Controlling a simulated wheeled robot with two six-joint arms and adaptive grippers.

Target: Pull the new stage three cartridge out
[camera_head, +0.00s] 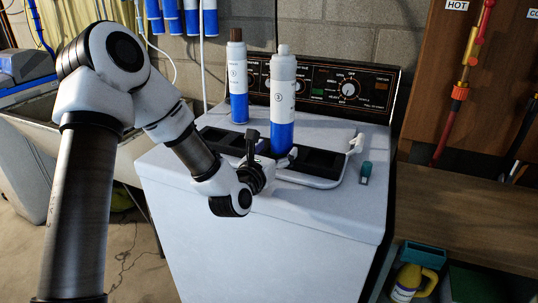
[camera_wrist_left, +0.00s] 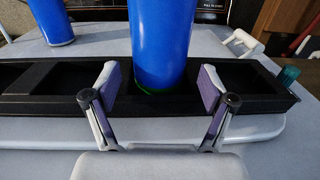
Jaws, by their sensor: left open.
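A cartridge with a white upper body, blue lower part and white cap (camera_head: 283,95) stands upright in a slot of a black tray (camera_head: 322,160). Its label seems to read 3. In the left wrist view its blue lower part (camera_wrist_left: 160,45) rises from the tray (camera_wrist_left: 40,82), with a green edge at its foot. My left gripper (camera_head: 270,156) is open low at the cartridge, partly hidden by its own wrist. In the wrist view the fingers (camera_wrist_left: 158,86) stand either side of the blue part, with gaps on both sides. My right gripper is not in view.
A second cartridge with a brown top (camera_head: 237,75) stands behind, left. A white fitting (camera_head: 355,144) and a small teal item (camera_head: 366,172) lie to the right on the white appliance (camera_head: 270,250). The control panel (camera_head: 330,85) rises behind. Several blue-and-white cylinders (camera_head: 192,18) hang on the wall.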

